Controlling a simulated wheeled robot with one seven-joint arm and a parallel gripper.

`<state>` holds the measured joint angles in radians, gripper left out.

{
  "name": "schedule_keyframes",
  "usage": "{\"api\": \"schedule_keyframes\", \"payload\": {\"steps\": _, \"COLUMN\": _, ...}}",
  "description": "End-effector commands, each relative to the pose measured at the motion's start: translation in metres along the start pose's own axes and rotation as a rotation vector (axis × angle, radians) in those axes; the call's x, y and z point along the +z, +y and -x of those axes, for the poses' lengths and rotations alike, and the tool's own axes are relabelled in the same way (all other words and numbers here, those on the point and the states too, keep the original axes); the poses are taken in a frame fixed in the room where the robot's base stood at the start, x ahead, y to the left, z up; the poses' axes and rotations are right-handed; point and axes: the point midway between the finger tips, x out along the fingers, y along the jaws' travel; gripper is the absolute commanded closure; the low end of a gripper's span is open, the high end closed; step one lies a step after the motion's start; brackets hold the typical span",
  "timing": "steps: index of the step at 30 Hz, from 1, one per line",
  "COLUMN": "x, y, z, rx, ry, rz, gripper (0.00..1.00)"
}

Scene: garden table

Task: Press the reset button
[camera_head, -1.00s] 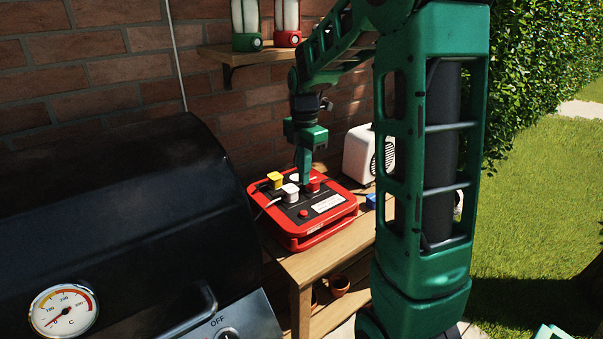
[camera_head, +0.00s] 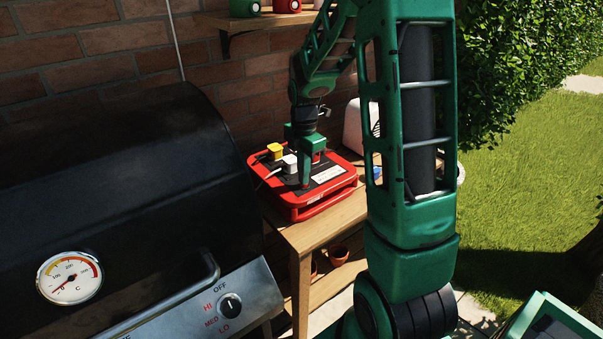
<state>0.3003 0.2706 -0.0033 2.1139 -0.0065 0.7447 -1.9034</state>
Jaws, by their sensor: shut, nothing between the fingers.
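The red power box (camera_head: 325,201) with a dark top panel stands on the wooden table beside the grill. My gripper (camera_head: 305,184) is shut and empty, pointing down at the front of the panel. Its fingertips cover the spot of the small red reset button, which is hidden now. I cannot tell whether they touch it.
A black grill (camera_head: 110,190) with a dial fills the left. A white appliance (camera_head: 353,127) stands behind the box, partly hidden by my arm. A brick wall (camera_head: 80,40) and a shelf (camera_head: 255,20) are behind. A terracotta pot (camera_head: 339,255) sits below the tabletop.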

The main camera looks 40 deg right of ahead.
Motion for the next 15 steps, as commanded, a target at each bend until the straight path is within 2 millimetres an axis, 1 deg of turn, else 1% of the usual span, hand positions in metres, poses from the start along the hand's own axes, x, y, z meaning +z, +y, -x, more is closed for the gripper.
{"api": "schedule_keyframes", "payload": {"steps": 4, "x": 0.000, "y": 0.000, "z": -0.003, "rx": -0.001, "ry": 0.000, "rz": 0.000, "gripper": 1.00}}
{"api": "schedule_keyframes", "payload": {"steps": 9, "x": 0.000, "y": -0.001, "z": -0.020, "rx": -0.004, "ry": 0.001, "rz": -0.001, "gripper": 1.00}}
{"api": "schedule_keyframes", "payload": {"steps": 15, "x": -0.001, "y": -0.002, "z": -0.024, "rx": -0.009, "ry": 0.002, "rz": -0.001, "gripper": 1.00}}
